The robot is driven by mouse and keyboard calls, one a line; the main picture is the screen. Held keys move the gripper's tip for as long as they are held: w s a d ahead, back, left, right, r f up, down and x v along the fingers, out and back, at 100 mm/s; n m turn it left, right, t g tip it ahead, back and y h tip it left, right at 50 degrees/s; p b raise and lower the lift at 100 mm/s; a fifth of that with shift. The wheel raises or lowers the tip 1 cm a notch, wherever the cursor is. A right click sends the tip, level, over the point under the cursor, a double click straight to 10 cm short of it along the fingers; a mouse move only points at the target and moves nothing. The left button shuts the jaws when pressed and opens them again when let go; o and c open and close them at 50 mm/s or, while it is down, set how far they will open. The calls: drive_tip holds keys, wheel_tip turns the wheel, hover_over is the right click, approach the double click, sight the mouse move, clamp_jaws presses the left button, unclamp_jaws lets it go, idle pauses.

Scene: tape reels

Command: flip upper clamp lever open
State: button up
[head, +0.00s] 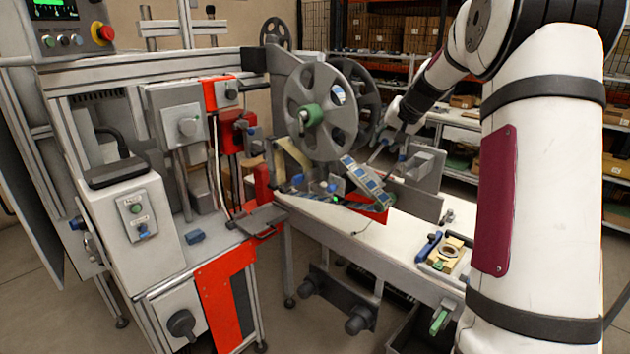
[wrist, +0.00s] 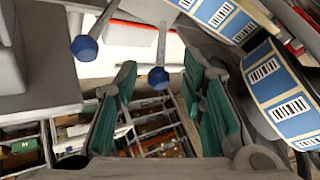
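Two clamp levers with blue ball ends show in the wrist view. One lever (wrist: 84,47) is at the upper left, outside the fingers. The other lever (wrist: 158,78) has its ball in the gap between the fingertips. I cannot tell for sure which is the upper one. My gripper (wrist: 162,92) is open, with green pads on both sides of this ball; I see no clear contact. In the head view my gripper (head: 388,145) is small, beside the large grey reel (head: 321,112), and a blue knob (head: 402,158) shows near it.
A strip of blue-and-white barcode labels (wrist: 278,90) runs close to the right finger. It also shows in the head view (head: 366,182). A grey block (wrist: 40,75) stands at the left. The white bench top (head: 390,240) carries a yellow fixture (head: 447,252).

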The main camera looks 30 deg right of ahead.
drive_tip(key=a, duration=0.4)
drive_tip(key=m+h+b, duration=0.2)
drive_tip(key=m+h, duration=0.2)
drive_tip(key=h, duration=1.1)
approach(350, 175)
drive_tip(key=x, duration=0.6)
drive_tip(key=shift+w+d, duration=0.1)
drive_tip(key=s+a+n+t+y, duration=0.1)
drive_tip(key=s+a+y, duration=0.1)
drive_tip(key=a, duration=0.6)
drive_tip(key=s+a+r+n+t+y, duration=0.1)
drive_tip(key=a+y, duration=0.4)
drive_tip(key=a, duration=0.3)
drive_tip(key=shift+s+r+p, duration=0.3)
drive_tip(key=shift+s, duration=0.1)
drive_tip(key=shift+t, duration=0.3)
